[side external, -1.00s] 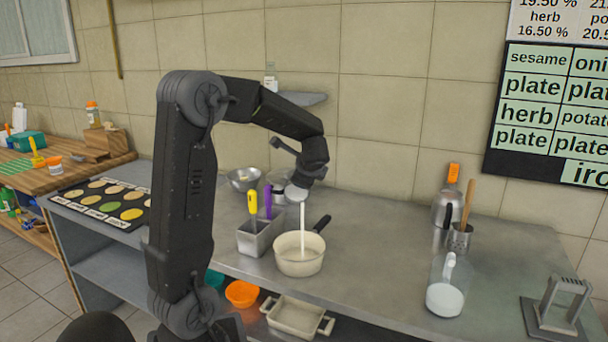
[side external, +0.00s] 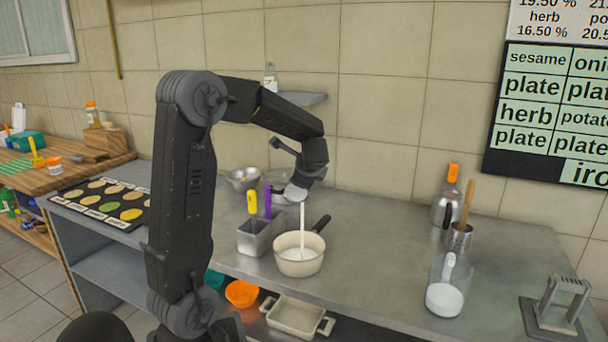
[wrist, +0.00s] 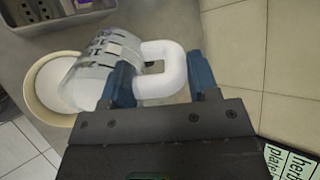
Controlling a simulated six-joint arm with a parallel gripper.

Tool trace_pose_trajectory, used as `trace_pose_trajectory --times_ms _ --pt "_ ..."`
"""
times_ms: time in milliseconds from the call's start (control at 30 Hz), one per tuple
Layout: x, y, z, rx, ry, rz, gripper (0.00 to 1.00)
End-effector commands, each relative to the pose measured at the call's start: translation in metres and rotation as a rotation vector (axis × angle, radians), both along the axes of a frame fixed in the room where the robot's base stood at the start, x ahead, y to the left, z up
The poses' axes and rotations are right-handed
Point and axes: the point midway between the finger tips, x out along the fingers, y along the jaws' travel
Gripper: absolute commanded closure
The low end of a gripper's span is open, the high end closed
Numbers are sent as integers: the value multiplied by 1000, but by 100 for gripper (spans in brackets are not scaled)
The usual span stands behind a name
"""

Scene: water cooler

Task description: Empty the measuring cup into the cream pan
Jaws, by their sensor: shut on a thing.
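The cream pan (side external: 299,262) stands on the steel counter with its dark handle pointing to the back right; white liquid fills part of it. In the wrist view the pan (wrist: 34,92) is at the left, partly hidden by the measuring cup. The clear measuring cup (wrist: 100,62) has dark markings and a white handle (wrist: 168,73). My gripper (wrist: 162,80) is shut on that handle. The cup (side external: 295,193) is tilted above the pan, and a thin white stream (side external: 302,225) runs down from it into the pan. How much is left in the cup is unclear.
A metal container (side external: 258,237) with yellow-handled and purple tools stands just left of the pan. A jug of white liquid (side external: 445,298), a utensil holder (side external: 459,239) and a bottle (side external: 447,205) stand at the right. The counter between pan and jug is clear.

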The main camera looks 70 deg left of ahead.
Motion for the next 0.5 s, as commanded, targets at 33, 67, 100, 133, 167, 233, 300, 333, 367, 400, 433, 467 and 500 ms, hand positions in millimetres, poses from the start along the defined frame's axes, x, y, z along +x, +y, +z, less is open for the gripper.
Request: trace_pose_trajectory --times_ms 33,67,100,133,167,233,300,333,367,400,433,467,500 --pt "0 0 0 1 0 0 74" --pt "0 0 0 1 0 0 74" --pt "0 0 0 1 0 0 74" --pt "0 0 0 1 0 0 74" --pt "0 0 0 1 0 0 74" --pt "0 0 0 4 0 0 74" --pt "0 -1 0 16 0 -1 74" --pt "0 -2 0 23 -1 -1 74" --pt "0 -2 -1 32 -2 0 74" --pt "0 -3 0 42 -4 0 74" --pt "0 -3 0 50 -7 0 74" --pt "0 -4 0 55 -8 -1 74" --pt "0 -4 0 63 -11 -1 74"
